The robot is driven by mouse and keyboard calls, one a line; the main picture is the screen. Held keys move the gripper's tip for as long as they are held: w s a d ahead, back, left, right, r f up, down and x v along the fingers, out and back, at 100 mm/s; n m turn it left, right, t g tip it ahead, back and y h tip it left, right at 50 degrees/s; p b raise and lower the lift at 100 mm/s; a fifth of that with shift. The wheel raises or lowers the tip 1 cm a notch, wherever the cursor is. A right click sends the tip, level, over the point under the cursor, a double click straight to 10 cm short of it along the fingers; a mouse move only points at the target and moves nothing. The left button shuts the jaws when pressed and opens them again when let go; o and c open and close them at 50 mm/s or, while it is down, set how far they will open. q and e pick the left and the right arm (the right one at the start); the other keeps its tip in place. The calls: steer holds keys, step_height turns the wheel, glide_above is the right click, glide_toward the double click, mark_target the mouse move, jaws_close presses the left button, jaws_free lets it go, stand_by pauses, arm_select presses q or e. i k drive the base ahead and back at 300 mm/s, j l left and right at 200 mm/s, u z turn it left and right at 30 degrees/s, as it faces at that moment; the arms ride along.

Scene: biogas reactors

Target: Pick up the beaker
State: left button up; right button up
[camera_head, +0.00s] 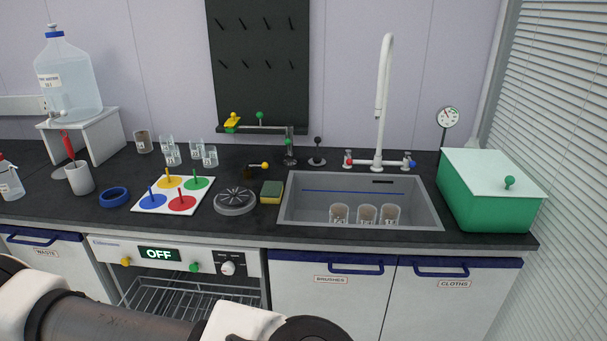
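Three glass beakers with brownish contents or residue stand side by side in the sink: a left one (339,214), a middle one (366,215) and a right one (390,215). Another brownish beaker (143,142) stands at the back left of the dark counter. Several clear glass beakers (172,157) stand in a group to its right. The frame does not show which beaker is meant. Part of my arm crosses the bottom left, but neither gripper is in view.
The sink (428,213) has a tall white tap (382,110). A green box (485,205) stands right of it. A white board (146,207) with coloured discs and pegs, a round grey device (235,201) and a sponge (271,192) occupy the counter's middle. An oven rack (190,292) shows below.

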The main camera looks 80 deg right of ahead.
mark_target(389, 214)
steer(key=z, duration=0.5)
steer(key=k+l+z, duration=0.1)
steer(key=z, duration=0.9)
steer(key=l+z, duration=0.1)
steer(key=z, duration=0.4)
steer(key=l+z, duration=0.1)
steer(key=z, duration=0.4)
steer(key=l+z, duration=0.1)
steer(key=z, duration=0.4)
steer(key=k+l, duration=0.05)
